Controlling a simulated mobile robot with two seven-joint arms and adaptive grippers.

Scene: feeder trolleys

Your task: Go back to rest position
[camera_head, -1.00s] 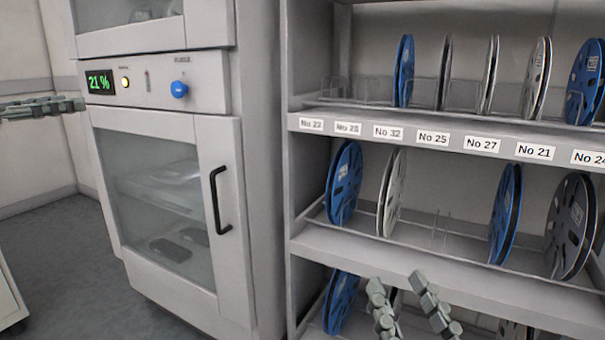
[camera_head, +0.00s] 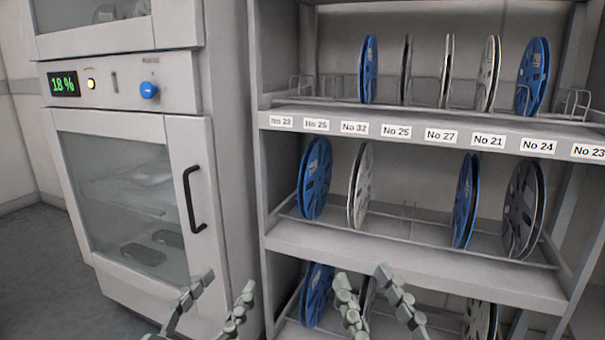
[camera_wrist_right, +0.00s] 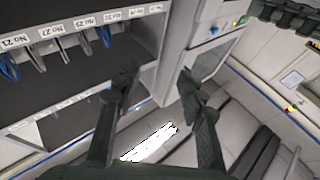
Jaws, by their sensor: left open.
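My left gripper (camera_head: 228,284) is at the bottom of the head view, in front of the cabinet's lower right part. Its fingers are spread with nothing between them. My right gripper (camera_head: 362,277) is beside it, in front of the lower shelf. In the right wrist view its two dark fingers (camera_wrist_right: 158,88) stand apart, with no object between them. The lower parts of both grippers are cut off by the head view's bottom edge.
A grey shelf rack (camera_head: 330,240) holds blue, white and dark reels above and below a row of number labels. Left of it stands a cabinet (camera_head: 228,200) with a closed glass door (camera_head: 125,195), a black handle (camera_head: 192,200) and a display (camera_head: 64,84) reading 18 %. Grey floor (camera_head: 30,270) shows at left.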

